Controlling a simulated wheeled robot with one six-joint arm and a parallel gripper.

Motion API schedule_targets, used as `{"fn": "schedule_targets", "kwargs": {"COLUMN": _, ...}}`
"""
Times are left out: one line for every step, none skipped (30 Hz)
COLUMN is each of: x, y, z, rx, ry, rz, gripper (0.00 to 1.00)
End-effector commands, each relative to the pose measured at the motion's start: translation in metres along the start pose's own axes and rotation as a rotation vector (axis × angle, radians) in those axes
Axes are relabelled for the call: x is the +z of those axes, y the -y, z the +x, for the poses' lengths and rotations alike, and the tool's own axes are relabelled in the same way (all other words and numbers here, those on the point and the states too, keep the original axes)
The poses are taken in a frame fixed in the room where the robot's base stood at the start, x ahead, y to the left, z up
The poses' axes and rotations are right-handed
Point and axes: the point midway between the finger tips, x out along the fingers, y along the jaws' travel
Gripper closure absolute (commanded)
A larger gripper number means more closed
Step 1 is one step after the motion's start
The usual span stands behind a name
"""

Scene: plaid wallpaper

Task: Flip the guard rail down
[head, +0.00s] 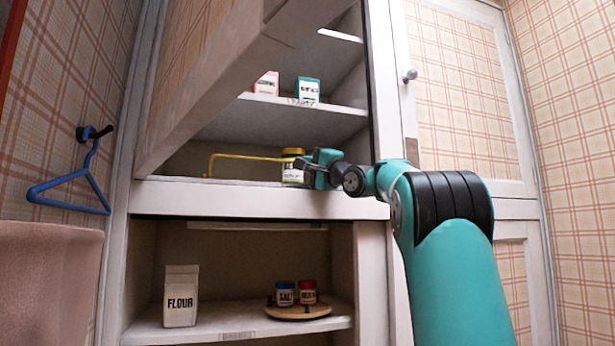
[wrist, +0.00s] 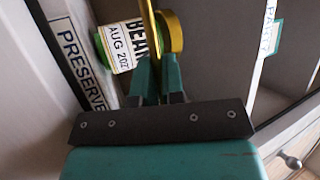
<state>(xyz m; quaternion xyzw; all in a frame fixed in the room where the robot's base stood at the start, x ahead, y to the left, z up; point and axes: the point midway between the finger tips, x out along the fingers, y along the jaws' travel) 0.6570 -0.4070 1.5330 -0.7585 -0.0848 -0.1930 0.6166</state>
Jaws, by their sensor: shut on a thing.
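The guard rail is a thin yellow rod (head: 248,156) across the front of the upper cabinet's bottom shelf. Its left end bends down toward the shelf, and its right part runs to my gripper (head: 308,161). In the wrist view the rail (wrist: 151,38) passes between the fingertips of my gripper (wrist: 157,75), which is shut on it. A bean jar (head: 292,175) with a yellow lid stands close behind the rail. Its dated label (wrist: 121,48) shows in the wrist view, partly covered by the rail. The rail's right end is hidden in the head view.
A raised plaid door panel (head: 205,75) hangs over the upper cabinet's left side. Two cartons, pink (head: 266,84) and teal (head: 307,90), stand on a higher shelf. Below are a flour carton (head: 181,298) and a round tray (head: 298,314) with two jars. A blue hanger (head: 70,190) hangs left.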

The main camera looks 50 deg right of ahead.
Motion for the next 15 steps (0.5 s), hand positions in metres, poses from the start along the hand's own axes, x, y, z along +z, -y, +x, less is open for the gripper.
{"fn": "schedule_targets", "kwargs": {"x": 0.0001, "y": -0.0028, "z": -0.0009, "rx": -0.006, "ry": 0.0, "rz": -0.002, "gripper": 1.0}}
{"fn": "schedule_targets", "kwargs": {"x": 0.0001, "y": -0.0022, "z": -0.0008, "rx": -0.008, "ry": 0.0, "rz": -0.003, "gripper": 1.0}}
{"fn": "schedule_targets", "kwargs": {"x": 0.0, "y": -0.0016, "z": -0.0005, "rx": -0.01, "ry": -0.001, "rz": -0.004, "gripper": 1.0}}
{"fn": "schedule_targets", "kwargs": {"x": -0.0001, "y": -0.0012, "z": -0.0004, "rx": -0.01, "ry": -0.001, "rz": -0.004, "gripper": 1.0}}
{"fn": "schedule_targets", "kwargs": {"x": -0.0002, "y": -0.001, "z": -0.0002, "rx": -0.01, "ry": -0.001, "rz": -0.004, "gripper": 1.0}}
{"fn": "schedule_targets", "kwargs": {"x": -0.0002, "y": -0.0009, "z": -0.0001, "rx": -0.009, "ry": -0.001, "rz": -0.004, "gripper": 1.0}}
{"fn": "schedule_targets", "kwargs": {"x": -0.0003, "y": -0.001, "z": -0.0001, "rx": -0.009, "ry": -0.001, "rz": -0.003, "gripper": 1.0}}
{"fn": "schedule_targets", "kwargs": {"x": -0.0003, "y": -0.001, "z": -0.0001, "rx": -0.009, "ry": -0.001, "rz": -0.003, "gripper": 1.0}}
{"fn": "schedule_targets", "kwargs": {"x": -0.0003, "y": -0.001, "z": -0.0001, "rx": -0.009, "ry": -0.001, "rz": -0.003, "gripper": 1.0}}
{"fn": "schedule_targets", "kwargs": {"x": -0.0003, "y": -0.001, "z": -0.0001, "rx": -0.009, "ry": -0.001, "rz": -0.003, "gripper": 1.0}}
{"fn": "schedule_targets", "kwargs": {"x": -0.0003, "y": -0.001, "z": -0.0001, "rx": -0.009, "ry": -0.001, "rz": -0.003, "gripper": 0.84}}
{"fn": "schedule_targets", "kwargs": {"x": -0.0003, "y": -0.001, "z": -0.0001, "rx": -0.009, "ry": -0.001, "rz": -0.003, "gripper": 0.75}}
{"fn": "schedule_targets", "kwargs": {"x": -0.0002, "y": -0.0009, "z": -0.0001, "rx": -0.009, "ry": -0.001, "rz": -0.003, "gripper": 0.68}}
{"fn": "schedule_targets", "kwargs": {"x": -0.0002, "y": -0.0009, "z": -0.0001, "rx": -0.009, "ry": -0.001, "rz": -0.003, "gripper": 0.68}}
{"fn": "schedule_targets", "kwargs": {"x": -0.0002, "y": -0.0008, "z": -0.0001, "rx": -0.009, "ry": -0.001, "rz": -0.003, "gripper": 0.68}}
